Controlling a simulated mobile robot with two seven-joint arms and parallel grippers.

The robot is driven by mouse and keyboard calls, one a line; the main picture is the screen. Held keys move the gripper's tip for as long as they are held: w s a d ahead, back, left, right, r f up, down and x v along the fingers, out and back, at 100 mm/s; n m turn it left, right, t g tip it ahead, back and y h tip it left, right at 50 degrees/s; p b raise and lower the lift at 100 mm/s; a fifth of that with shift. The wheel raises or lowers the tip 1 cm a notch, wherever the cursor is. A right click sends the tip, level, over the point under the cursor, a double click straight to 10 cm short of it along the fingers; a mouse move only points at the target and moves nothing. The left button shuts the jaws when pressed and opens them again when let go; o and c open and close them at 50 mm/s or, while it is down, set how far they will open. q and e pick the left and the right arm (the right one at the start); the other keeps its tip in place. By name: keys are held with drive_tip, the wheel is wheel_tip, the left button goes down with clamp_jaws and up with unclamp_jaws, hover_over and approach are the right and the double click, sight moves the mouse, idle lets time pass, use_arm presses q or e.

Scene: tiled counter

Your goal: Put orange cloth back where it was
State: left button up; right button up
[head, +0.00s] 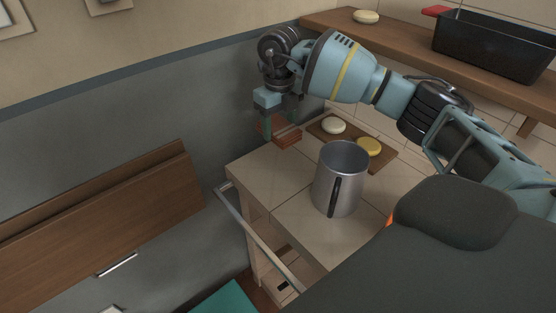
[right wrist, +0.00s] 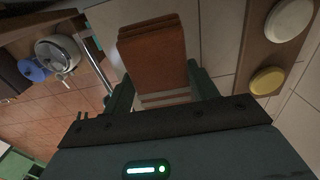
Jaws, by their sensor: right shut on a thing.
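The orange cloth (head: 288,139) is a folded, brownish-orange piece at the far left corner of the tiled counter (head: 262,160). My right gripper (head: 281,123) comes down over it from above and is shut on it. In the right wrist view, the cloth (right wrist: 154,62) sticks out beyond the two fingers of my right gripper (right wrist: 162,92), its layers showing at the far edge. Whether the cloth touches the counter is hard to tell. My left gripper is not in view.
A metal pitcher (head: 341,180) stands on the counter. Behind it, a wooden board (head: 349,143) holds a white round piece (head: 333,125) and a yellow one (head: 369,147). A shelf above bears a black pan (head: 490,45). A rail (head: 258,232) runs along the counter's left edge.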

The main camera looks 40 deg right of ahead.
sight(279, 164)
drive_tip(key=shift+f, duration=5.05)
drive_tip(key=o, duration=0.4)
drive_tip(key=shift+f, duration=0.15)
drive_tip(key=o, duration=0.5)
drive_tip(key=shift+r, duration=4)
drive_tip(key=shift+f, duration=0.1)
